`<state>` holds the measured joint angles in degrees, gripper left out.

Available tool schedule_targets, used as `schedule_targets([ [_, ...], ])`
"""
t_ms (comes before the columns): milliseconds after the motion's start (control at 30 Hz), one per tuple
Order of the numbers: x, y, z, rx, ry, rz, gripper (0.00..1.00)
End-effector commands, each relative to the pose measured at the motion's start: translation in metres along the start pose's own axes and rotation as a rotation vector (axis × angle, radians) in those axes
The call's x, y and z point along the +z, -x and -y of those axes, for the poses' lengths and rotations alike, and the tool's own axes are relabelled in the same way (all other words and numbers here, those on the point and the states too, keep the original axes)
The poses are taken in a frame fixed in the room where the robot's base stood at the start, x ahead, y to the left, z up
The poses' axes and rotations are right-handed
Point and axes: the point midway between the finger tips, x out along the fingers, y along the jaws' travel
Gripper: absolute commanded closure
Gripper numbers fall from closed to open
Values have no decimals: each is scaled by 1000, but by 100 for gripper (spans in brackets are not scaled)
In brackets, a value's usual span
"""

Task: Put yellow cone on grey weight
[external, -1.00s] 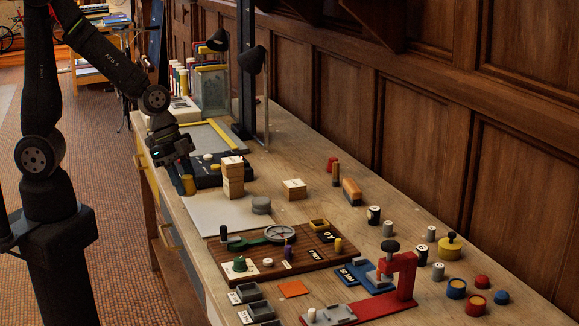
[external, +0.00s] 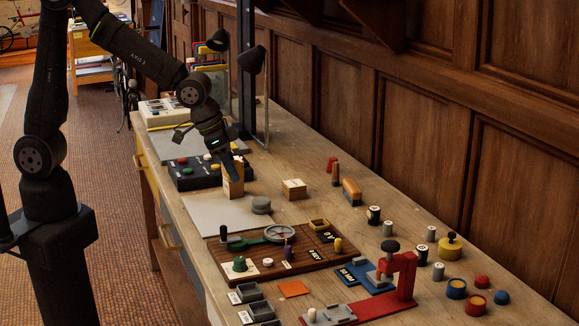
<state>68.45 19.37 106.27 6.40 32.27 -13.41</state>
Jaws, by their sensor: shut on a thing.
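A black panel with coloured buttons (external: 186,180) lies left of my gripper. A small wooden block (external: 294,189) stands to the right. A brown board with small pieces (external: 300,262) and a red press (external: 405,280) stand nearer the camera. Bare wood lies right of the weight.

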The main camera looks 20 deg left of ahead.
Motion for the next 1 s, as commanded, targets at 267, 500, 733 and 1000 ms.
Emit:
schedule_targets([
  [267, -20, -5, 3, -38, 91, 2, 87],
  [500, -26, -39, 46, -41, 102, 6, 87],
  [733, -34, -73, 89, -39, 99, 4, 87],
  [1000, -37, -89, 105, -37, 94, 3, 87],
])
